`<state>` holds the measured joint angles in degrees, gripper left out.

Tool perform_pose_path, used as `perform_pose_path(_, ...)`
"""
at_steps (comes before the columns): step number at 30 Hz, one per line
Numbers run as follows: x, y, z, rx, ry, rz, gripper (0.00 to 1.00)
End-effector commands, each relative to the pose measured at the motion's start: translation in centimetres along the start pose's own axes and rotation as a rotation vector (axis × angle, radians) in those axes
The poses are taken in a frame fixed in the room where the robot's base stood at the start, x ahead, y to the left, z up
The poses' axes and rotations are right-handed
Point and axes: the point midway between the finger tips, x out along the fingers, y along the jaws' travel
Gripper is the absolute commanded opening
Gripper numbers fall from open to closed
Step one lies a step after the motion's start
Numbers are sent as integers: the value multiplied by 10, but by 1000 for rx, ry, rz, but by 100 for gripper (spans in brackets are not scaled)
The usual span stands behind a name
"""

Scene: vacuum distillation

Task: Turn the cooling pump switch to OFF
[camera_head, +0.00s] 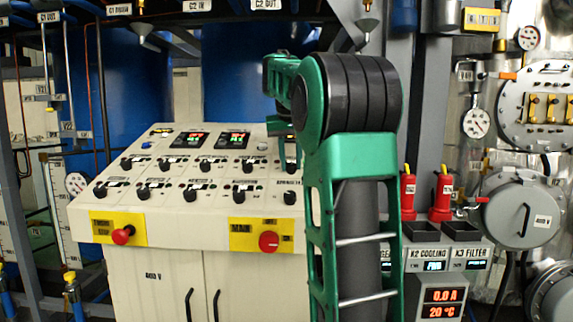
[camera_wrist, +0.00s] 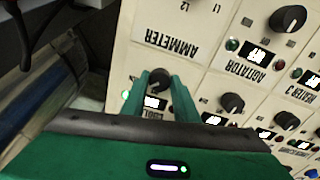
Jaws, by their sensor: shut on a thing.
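My gripper (camera_wrist: 161,84) is shut on a black rotary knob (camera_wrist: 158,75) on the cream control panel, one green finger on each side. A small lit display sits just below the knob in the wrist view, and a label under it is partly hidden by my gripper, perhaps starting "COOL". The knob's pointer direction cannot be made out. In the head view my green arm stands in front of the right part of the control panel (camera_head: 85,208) and hides the gripped knob.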

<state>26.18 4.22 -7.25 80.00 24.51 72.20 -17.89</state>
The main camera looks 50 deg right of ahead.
Motion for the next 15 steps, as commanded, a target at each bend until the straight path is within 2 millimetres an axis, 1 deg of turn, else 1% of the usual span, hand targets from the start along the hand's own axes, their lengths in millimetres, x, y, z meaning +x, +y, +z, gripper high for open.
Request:
perform_pose_path(1, 0, -3, 0, -49, 4, -3, 5)
perform_pose_path(15, 0, -3, 0, -487, 21, -10, 5)
